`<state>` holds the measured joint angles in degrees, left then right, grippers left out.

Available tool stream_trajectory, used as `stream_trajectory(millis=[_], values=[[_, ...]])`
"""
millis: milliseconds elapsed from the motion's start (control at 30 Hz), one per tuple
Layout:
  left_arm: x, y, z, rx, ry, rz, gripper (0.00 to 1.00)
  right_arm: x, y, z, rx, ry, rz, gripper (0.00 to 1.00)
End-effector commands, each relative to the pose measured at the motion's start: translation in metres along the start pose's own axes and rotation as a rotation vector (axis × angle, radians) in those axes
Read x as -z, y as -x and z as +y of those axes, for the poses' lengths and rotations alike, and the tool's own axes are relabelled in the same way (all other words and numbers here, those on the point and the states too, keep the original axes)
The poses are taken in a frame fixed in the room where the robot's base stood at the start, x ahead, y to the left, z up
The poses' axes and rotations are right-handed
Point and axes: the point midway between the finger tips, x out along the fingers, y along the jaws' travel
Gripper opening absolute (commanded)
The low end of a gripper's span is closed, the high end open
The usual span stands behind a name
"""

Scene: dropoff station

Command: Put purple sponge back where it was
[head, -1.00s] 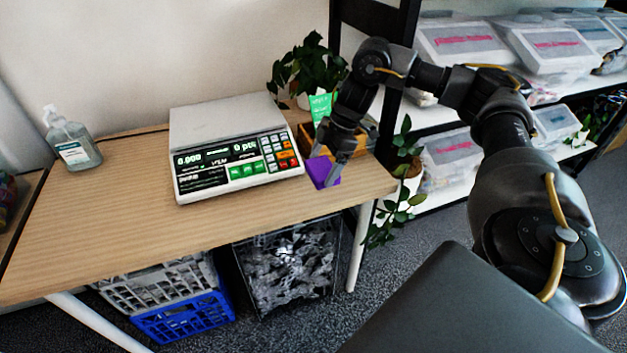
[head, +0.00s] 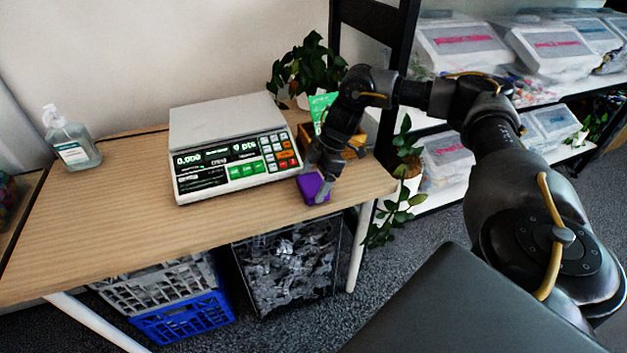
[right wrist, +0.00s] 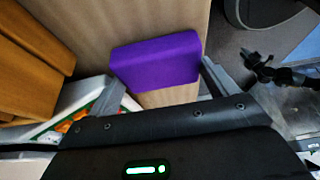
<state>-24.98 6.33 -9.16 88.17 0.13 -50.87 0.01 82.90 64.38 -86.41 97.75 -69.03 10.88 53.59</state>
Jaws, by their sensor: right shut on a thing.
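The purple sponge (head: 312,188) is at the right front part of the wooden table, just right of the scale. My right gripper (head: 321,184) is shut on it, with the fingers coming down from above. In the right wrist view the purple sponge (right wrist: 158,62) sits between the two fingers, with the table surface behind it. I cannot tell whether the sponge touches the table or is slightly above it. My left gripper is not in view.
A scale (head: 225,147) stands left of the sponge. A wooden box (head: 357,142) and a plant (head: 305,65) are behind. A soap bottle (head: 72,140) is at the far left. The table (head: 110,215) is clear in front of the scale. Crates (head: 185,315) stand below.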

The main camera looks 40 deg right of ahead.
Motion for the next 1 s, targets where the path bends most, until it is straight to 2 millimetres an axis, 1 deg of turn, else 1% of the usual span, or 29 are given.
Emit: stream_trajectory(millis=[33,67,100,167,400,467,533,667,733,800,867,933,1000], values=[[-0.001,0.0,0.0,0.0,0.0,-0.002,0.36,-0.001,-0.001,0.0,0.001,0.0,0.0,0.67],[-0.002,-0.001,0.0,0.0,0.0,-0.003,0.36,-0.001,-0.001,0.0,0.001,0.0,-0.001,0.88],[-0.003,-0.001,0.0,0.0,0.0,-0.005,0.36,-0.001,-0.001,0.0,0.001,0.0,-0.001,0.93],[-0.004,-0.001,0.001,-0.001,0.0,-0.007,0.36,-0.001,-0.001,0.0,0.0,0.0,0.0,1.0],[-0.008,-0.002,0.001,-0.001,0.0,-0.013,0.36,0.0,0.0,0.0,0.0,0.0,0.0,1.0],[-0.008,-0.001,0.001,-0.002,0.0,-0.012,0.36,0.0,0.003,0.0,-0.001,0.0,0.001,1.0],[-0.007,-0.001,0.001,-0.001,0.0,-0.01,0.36,0.0,0.011,0.0,-0.001,-0.001,0.0,1.0],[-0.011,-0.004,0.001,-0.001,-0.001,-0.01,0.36,0.001,0.035,0.001,-0.004,0.0,0.002,1.0],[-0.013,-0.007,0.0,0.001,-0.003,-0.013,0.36,0.001,0.051,0.001,-0.003,-0.001,0.001,1.0],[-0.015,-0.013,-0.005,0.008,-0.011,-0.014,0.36,0.001,0.068,0.001,-0.004,-0.001,0.002,1.0],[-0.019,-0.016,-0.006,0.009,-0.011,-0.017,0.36,0.002,0.081,0.001,-0.004,0.0,0.002,1.0],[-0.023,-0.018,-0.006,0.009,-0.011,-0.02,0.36,0.001,0.096,0.001,-0.003,0.0,0.002,1.0],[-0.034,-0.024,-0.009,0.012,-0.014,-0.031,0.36,0.001,0.104,0.0,0.0,0.0,-0.001,1.0]])
